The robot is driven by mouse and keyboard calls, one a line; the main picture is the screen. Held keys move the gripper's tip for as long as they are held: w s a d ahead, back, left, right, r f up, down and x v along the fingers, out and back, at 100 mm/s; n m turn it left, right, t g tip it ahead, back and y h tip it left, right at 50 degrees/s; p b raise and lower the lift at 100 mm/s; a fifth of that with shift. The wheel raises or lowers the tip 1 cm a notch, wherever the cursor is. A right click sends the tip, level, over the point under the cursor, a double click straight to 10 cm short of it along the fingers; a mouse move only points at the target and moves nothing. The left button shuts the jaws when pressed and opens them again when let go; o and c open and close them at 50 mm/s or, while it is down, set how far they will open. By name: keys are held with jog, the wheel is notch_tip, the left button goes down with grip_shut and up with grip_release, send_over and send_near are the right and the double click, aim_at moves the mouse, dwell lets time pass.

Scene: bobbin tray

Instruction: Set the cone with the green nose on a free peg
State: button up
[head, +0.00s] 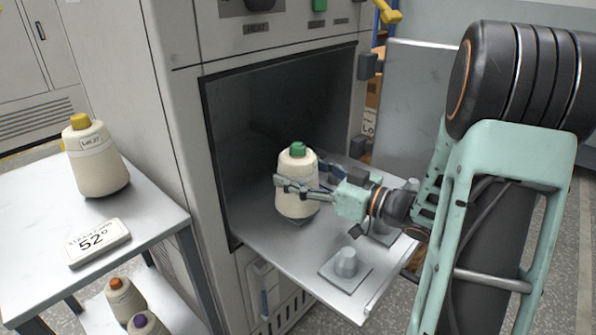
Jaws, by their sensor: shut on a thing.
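The cream cone with the green nose (297,203) is upright in the head view, over the left part of the pulled-out metal tray (290,252). My gripper (302,180) reaches in from the right, its fingers shut around the cone's upper body. A corner of a grey base plate shows just under the cone. I cannot tell whether the cone rests on a peg there or hangs just above it. A bare peg (346,262) stands on its square plate near the tray's front. Other pegs toward the right are partly hidden behind my gripper and wrist.
The open cabinet chamber (270,110) is behind the tray, its door (412,100) swung to the right. Orange-nosed (125,303) and purple-nosed (147,327) cones sit below.

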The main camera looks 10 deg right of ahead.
aim_at(315, 180)
jog(key=shift+f, duration=0.3)
jog(key=o, duration=1.5)
jog(key=shift+o, duration=0.2)
jog(key=v, duration=0.7)
jog(key=shift+s+d+r, duration=0.1)
jog(key=shift+s+d, duration=0.05)
jog(key=shift+s, duration=0.1)
